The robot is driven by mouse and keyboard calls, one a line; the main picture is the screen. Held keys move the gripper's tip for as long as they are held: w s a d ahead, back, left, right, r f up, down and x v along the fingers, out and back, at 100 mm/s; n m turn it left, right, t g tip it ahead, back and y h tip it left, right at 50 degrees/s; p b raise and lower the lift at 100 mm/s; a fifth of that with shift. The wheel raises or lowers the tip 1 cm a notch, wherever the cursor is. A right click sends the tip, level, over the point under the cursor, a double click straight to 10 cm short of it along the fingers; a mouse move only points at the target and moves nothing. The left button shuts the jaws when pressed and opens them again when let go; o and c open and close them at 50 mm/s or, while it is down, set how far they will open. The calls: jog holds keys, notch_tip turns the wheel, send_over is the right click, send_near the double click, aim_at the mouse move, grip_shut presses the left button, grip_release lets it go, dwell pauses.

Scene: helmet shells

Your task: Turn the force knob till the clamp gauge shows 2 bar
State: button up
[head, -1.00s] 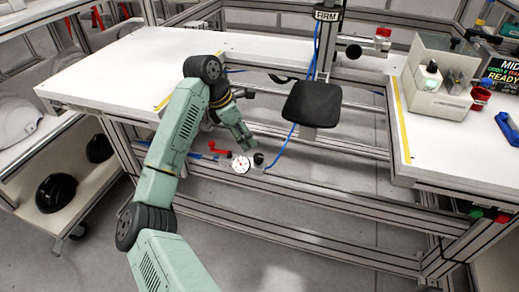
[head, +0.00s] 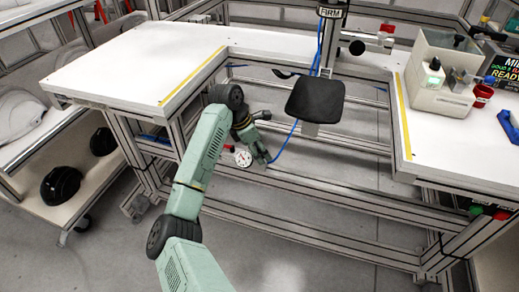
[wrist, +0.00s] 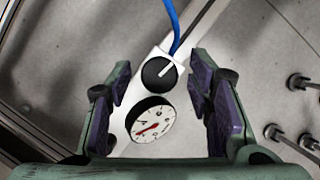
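The force knob (wrist: 159,73) is a round black knob with a white pointer line, seen in the wrist view on a pale plate. Its pointer line slants to the upper right. Below it is the clamp gauge (wrist: 152,124), a white dial with a red needle toward its lower left; its figures are too small to read surely. The gauge also shows in the head view (head: 243,159). My gripper (wrist: 160,90) is open, with its purple-padded fingers apart on both sides of the knob and gauge. I see no contact. In the head view my gripper (head: 262,157) hides the knob.
A blue hose (wrist: 174,25) runs from the plate beside the knob. A black pad (head: 315,100) hangs right of my arm. The white bench (head: 130,65) and its metal frame surround the spot. Several bolt-like metal parts (wrist: 290,140) show at right in the wrist view.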

grip_shut()
dwell(0.4)
jog(key=shift+n, duration=0.3)
jog(key=n+t+b, duration=0.1)
jog(key=n, duration=0.1)
jog(key=shift+s+n+y, duration=0.1)
jog(key=shift+n+y, duration=0.2)
jog(key=shift+d+n+t+y+b, duration=0.1)
jog(key=shift+n+t+y+b, duration=0.3)
jog(key=shift+n, duration=0.7)
jog(key=shift+n+t+y+b, duration=0.2)
jog(key=shift+n+b, duration=0.35)
jog(key=shift+n, duration=0.55)
jog(key=shift+o, duration=0.2)
grip_release()
jog(key=shift+r, duration=0.1)
